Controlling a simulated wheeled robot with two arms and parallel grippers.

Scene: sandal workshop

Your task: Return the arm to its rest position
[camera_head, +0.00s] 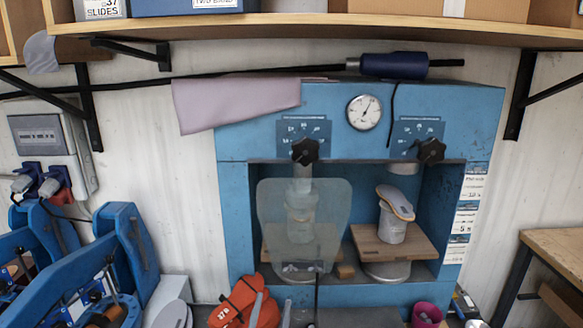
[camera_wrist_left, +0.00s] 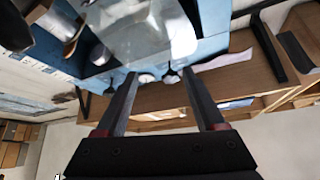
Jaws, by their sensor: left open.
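My left gripper (camera_wrist_left: 160,76) shows in the left wrist view with its two dark fingers apart and nothing between them. A clear shield and the blue press are beyond its fingertips. In the head view I cannot clearly make out this gripper. The blue press (camera_head: 232,190) stands at the middle of the head view. A clear shield (camera_head: 303,215) hangs before its left bay. In its right bay, a grey foot form with a tan sole on top (camera_head: 394,215) stands on a wooden board (camera_head: 418,243). My right gripper is in neither view.
A wooden shelf (camera_head: 330,32) with boxes runs above the press, on black brackets. A blue machine (camera_head: 135,250) fills the lower left. An orange-red piece (camera_head: 240,302) and a magenta cup (camera_head: 427,313) are low in front. A wooden table (camera_head: 555,245) stands at right.

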